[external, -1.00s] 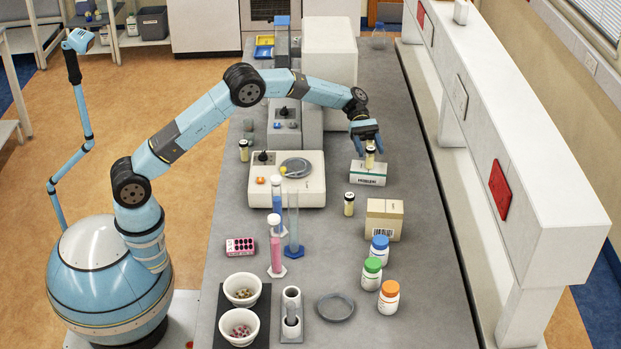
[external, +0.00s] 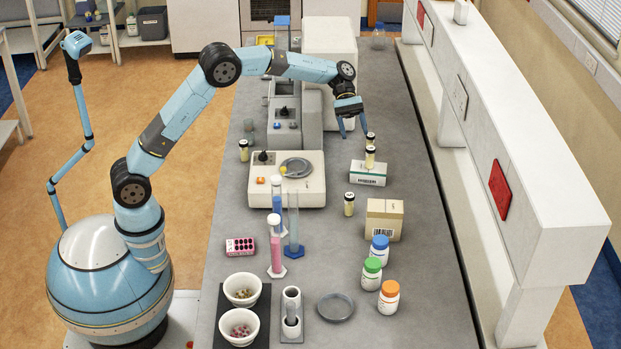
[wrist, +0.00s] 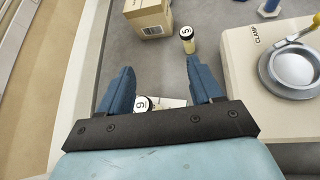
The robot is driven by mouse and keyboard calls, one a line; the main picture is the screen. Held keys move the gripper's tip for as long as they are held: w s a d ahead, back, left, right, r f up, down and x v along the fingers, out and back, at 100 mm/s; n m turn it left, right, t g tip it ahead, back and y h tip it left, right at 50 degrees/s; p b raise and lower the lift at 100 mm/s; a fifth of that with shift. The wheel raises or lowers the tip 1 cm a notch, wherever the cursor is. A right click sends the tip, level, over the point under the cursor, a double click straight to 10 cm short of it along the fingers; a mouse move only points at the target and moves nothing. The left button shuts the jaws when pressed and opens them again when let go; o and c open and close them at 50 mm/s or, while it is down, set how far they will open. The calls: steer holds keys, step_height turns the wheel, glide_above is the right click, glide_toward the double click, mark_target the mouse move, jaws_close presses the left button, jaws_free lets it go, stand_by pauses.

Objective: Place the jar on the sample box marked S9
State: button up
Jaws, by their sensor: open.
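A small jar (external: 369,159) with a black-rimmed lid and pale yellow body stands upright on a white and green box (external: 368,175) with a barcode on its front. I cannot read an S9 mark on the box. In the wrist view, this jar's numbered lid (wrist: 143,104) shows low between my fingers, with part of the white box (wrist: 172,102) beside it. My gripper (external: 353,132) is open and empty, raised above and behind the jar, apart from it. The open fingers also show in the wrist view (wrist: 159,66).
Similar jars stand behind the box (external: 370,138), in front of it (external: 349,204) and left of the balance (external: 244,151). A cardboard box (external: 384,219) and capped bottles (external: 380,249) stand nearer the front.

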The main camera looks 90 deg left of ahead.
steer(key=s+d+r+m+y, duration=0.2)
steer(key=s+d+r+m, duration=0.15)
steer(key=s, duration=0.45)
steer(key=s+d+r+m+y, duration=0.2)
steer(key=s+d+r, duration=0.2)
steer(key=s, duration=0.4)
steer(key=s+d+r+m+y, duration=0.2)
steer(key=s+d+r, duration=0.2)
steer(key=s, duration=0.4)
steer(key=s+f+m+t+y, duration=0.1)
steer(key=s+m, duration=0.4)
steer(key=s, duration=0.8)
steer(key=s+d+f+m+t+y, duration=0.1)
steer(key=s+f+m+y, duration=0.3)
steer(key=s, duration=1)
steer(key=shift+s+f+m+t+y, duration=0.15)
steer(key=shift+f+m+t+y, duration=0.15)
steer(key=shift+m+t, duration=0.4)
